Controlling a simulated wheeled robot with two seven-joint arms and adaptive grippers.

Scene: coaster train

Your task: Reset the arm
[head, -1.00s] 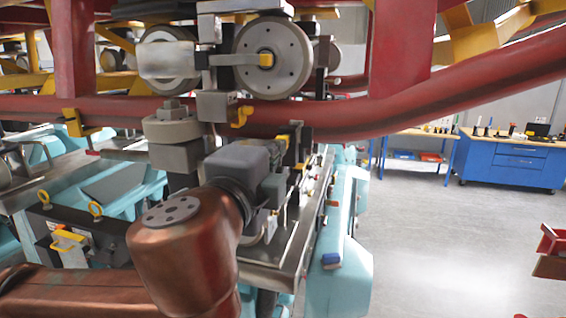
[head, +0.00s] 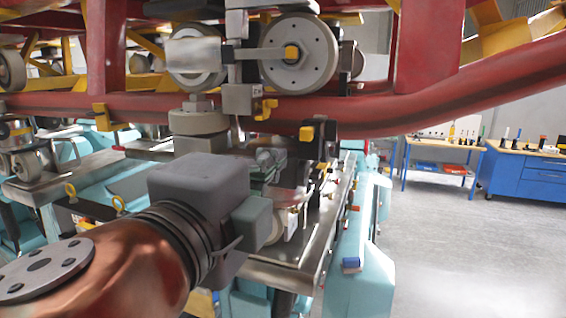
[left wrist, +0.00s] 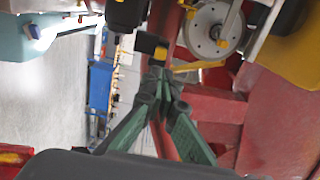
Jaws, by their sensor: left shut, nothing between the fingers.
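My left gripper (head: 268,163) reaches in from the lower left in the head view, on a copper-coloured arm with a dark grey gripper body. Its green-grey fingers point away from me, in front of the coaster train's underside. In the left wrist view its two fingers (left wrist: 160,82) meet at the tips, shut with nothing between them. The coaster train's red tube rail (head: 390,115) and large grey wheel (head: 298,56) are above and behind the gripper. The wheel also shows in the left wrist view (left wrist: 212,30). My right gripper is in neither view.
A steel-topped track bench with light-blue supports (head: 362,235) runs under the train, close to the gripper. A blue workbench (head: 525,175) and a blue-legged table (head: 440,145) stand at the back right. The grey floor (head: 450,250) on the right is clear.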

